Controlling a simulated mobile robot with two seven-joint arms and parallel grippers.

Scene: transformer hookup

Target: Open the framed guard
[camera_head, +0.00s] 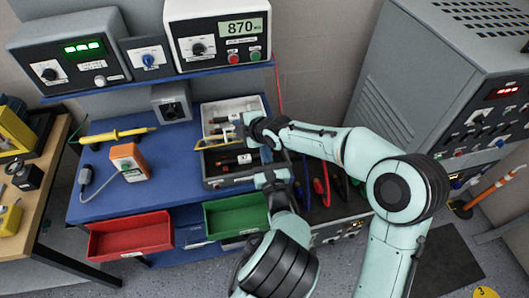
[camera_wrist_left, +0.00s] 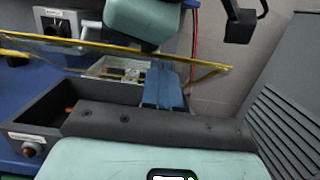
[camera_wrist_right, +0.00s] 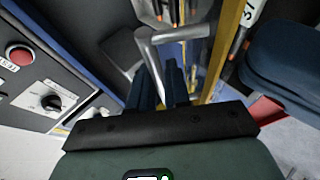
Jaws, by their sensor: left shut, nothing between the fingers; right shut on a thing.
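The framed guard (camera_head: 213,143), a clear panel with a yellow frame, stands raised at a tilt over the open box (camera_head: 232,183) on the blue bench. Its yellow edge crosses the left wrist view (camera_wrist_left: 205,62) and the right wrist view (camera_wrist_right: 229,45). My right gripper (camera_head: 244,126) is shut on the guard's metal handle (camera_wrist_right: 178,34). My left gripper (camera_head: 270,172) is shut and empty at the box's front right; its blue fingers show below the guard's edge in the left wrist view (camera_wrist_left: 164,82). The guard's hinge side is not clear.
Red (camera_head: 130,236) and green (camera_head: 236,215) bins hang at the bench front. Instruments (camera_head: 218,36) fill the shelf behind. A grey cabinet (camera_head: 435,85) stands right.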

